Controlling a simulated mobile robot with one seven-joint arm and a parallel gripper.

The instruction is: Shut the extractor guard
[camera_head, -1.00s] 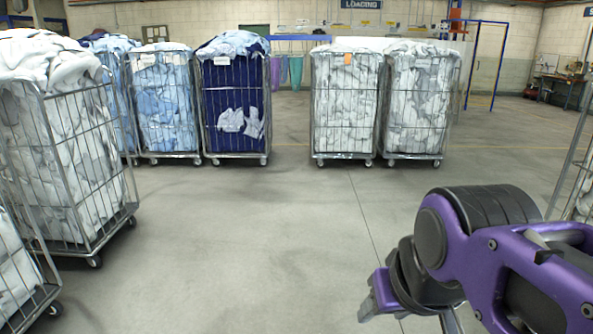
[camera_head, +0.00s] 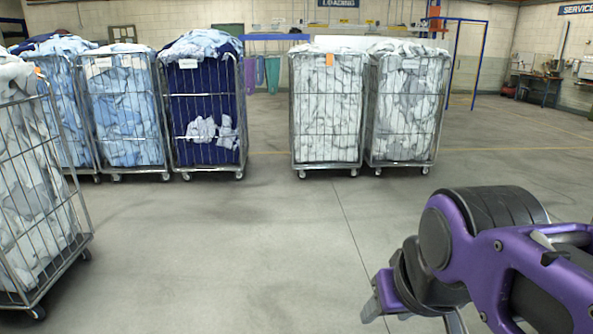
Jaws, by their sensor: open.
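No extractor or guard can be made out in this view. My purple and black arm fills the lower right of the head view. My gripper (camera_head: 412,322) is at its lower end, low in the picture and partly cut off by the bottom edge. It is open, over bare floor, and touches nothing that I can see.
Wire cages of white laundry (camera_head: 327,110), (camera_head: 405,110) stand ahead. Cages with blue laundry (camera_head: 125,115) and a dark blue liner (camera_head: 206,115) stand left of them. A white-laundry cage (camera_head: 35,190) is close at left. Floor between is clear. A blue door frame (camera_head: 482,60) and workbench (camera_head: 540,88) are behind.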

